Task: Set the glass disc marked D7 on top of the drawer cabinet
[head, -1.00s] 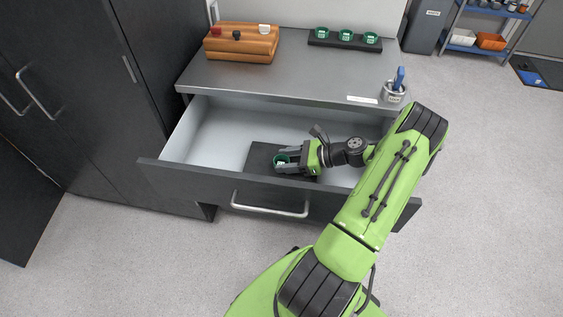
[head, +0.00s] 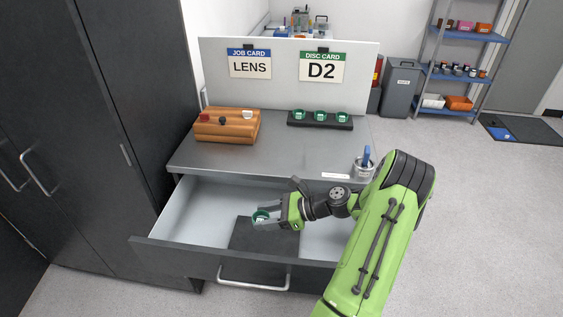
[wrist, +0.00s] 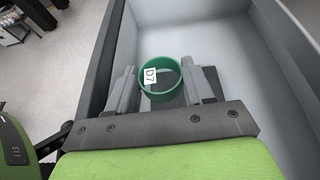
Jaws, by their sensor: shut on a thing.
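The glass disc marked D7 (wrist: 159,78) has a green rim and a white label, readable in the wrist view. It also shows small in the head view (head: 260,216). My gripper (head: 263,218) is shut on it, one finger on each side, and holds it over the open drawer near the back edge of a dark mat (head: 265,243). The drawer cabinet's grey top (head: 270,157) is above and behind the drawer.
On the cabinet top are a wooden block with knobs (head: 226,128), a dark rack (head: 320,124) with three green-rimmed discs and a cup (head: 364,170) with a blue-handled tool. The middle is clear. Behind, a disc card (head: 322,67) reads D2 and a job card (head: 249,64) reads LENS.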

